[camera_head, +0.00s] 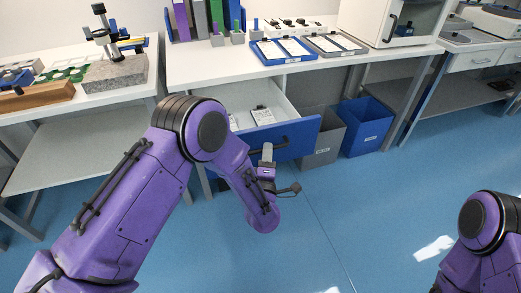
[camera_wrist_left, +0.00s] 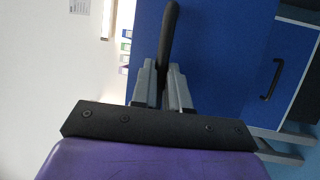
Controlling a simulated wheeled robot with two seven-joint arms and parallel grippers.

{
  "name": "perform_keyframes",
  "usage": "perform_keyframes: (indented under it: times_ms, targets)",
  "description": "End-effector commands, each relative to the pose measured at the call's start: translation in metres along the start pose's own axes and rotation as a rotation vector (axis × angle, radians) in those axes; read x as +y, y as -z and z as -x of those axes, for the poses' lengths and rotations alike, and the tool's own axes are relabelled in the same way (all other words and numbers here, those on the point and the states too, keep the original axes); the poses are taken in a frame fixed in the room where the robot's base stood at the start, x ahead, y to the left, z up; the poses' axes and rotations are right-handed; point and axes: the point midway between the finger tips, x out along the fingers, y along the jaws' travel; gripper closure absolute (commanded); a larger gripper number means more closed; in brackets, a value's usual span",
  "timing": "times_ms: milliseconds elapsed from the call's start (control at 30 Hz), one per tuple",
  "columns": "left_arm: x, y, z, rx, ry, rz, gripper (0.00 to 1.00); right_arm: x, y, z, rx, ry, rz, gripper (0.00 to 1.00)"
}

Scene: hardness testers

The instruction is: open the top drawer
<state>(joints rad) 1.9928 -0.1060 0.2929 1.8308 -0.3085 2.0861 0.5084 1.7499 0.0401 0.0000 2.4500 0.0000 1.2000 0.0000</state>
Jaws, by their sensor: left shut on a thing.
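The top drawer, with a blue front (camera_head: 300,137), is pulled out from under the white bench, and its pale inside (camera_head: 242,112) shows in the head view. My left gripper (camera_head: 267,152) is at the drawer's front, shut on its black handle (camera_head: 283,148). In the left wrist view the two grey fingers (camera_wrist_left: 161,80) lie on either side of the dark handle (camera_wrist_left: 169,38), in front of the blue drawer front (camera_wrist_left: 215,50). My right arm shows at the lower right of the head view, but its gripper is out of frame.
Inside the drawer lie a few white items (camera_head: 262,115). Grey (camera_head: 322,140) and blue (camera_head: 366,126) bins stand right of the drawer. A second blue front with a black handle (camera_wrist_left: 273,80) shows in the left wrist view. The blue floor (camera_head: 345,200) ahead is clear.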

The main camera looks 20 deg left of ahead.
Motion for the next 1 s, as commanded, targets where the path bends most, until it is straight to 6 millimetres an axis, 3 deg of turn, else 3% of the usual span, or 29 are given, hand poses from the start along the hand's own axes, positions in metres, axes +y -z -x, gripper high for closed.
perform_keyframes:
  times_ms: [500,533,600,867,1000]
  targets:
    - [0.000,-0.001,0.003,0.009,0.002,-0.001,1.00,0.000,0.000,0.000,0.000,0.000,0.000,0.57]
    - [0.000,-0.001,0.003,0.009,0.002,-0.002,0.76,0.000,0.000,0.000,0.000,0.000,0.000,0.57]
    - [0.000,-0.002,0.003,0.007,0.002,-0.001,0.60,0.000,0.000,0.000,0.000,0.000,0.000,0.57]
    - [0.000,-0.003,0.003,0.003,0.001,0.000,0.60,0.000,0.000,0.000,0.000,0.000,0.000,0.57]
    - [-0.001,-0.004,0.019,-0.001,0.003,-0.002,0.60,0.000,-0.001,-0.002,0.000,0.000,0.000,0.57]
